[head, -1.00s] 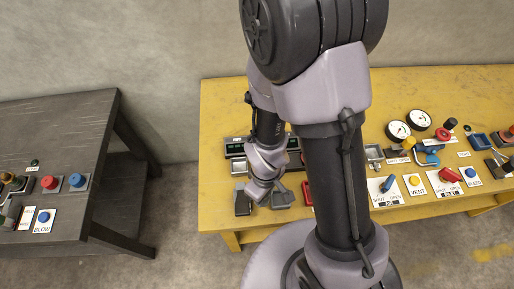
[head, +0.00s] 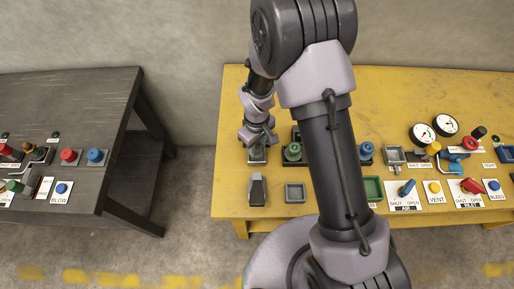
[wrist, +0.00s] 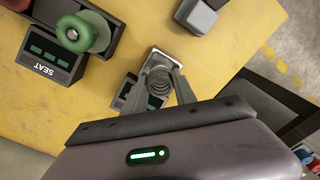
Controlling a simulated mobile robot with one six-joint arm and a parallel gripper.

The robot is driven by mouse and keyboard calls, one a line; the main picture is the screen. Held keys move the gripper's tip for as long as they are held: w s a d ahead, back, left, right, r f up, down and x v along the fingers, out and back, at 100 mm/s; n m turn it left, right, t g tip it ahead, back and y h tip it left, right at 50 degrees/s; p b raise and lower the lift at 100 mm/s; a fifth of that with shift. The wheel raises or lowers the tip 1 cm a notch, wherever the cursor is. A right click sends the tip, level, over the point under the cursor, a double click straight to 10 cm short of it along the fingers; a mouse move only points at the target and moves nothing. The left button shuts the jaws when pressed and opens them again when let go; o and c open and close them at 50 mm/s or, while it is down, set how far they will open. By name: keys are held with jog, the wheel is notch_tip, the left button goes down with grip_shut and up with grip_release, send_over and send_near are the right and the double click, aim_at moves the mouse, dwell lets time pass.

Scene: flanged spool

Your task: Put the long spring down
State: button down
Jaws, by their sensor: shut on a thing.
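The spring (wrist: 158,82) shows as a grey coil between my gripper's fingers in the wrist view. My gripper (wrist: 158,92) is shut on it, one finger on each side. Behind the spring is a grey square piece (wrist: 161,59) beside a small device with a green display (wrist: 127,91). I cannot tell whether the spring touches either. In the head view my gripper (head: 257,141) is over the left part of the yellow bench; the spring is too small to make out there.
A green spool (wrist: 82,32) stands on a dark fixture near the SEAT display (wrist: 50,58). On the yellow bench (head: 230,190) are a grey block (head: 257,190), an empty grey tray (head: 296,193) and a green tray (head: 372,188). Valves and gauges fill the right. A black bench (head: 110,100) stands left.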

jog(key=shift+f, duration=0.65)
jog(key=shift+f, duration=0.1)
jog(key=shift+f+b, duration=0.3)
jog(key=shift+b, duration=0.1)
jog(key=c, duration=1)
grip_release()
jog(key=shift+r, duration=0.1)
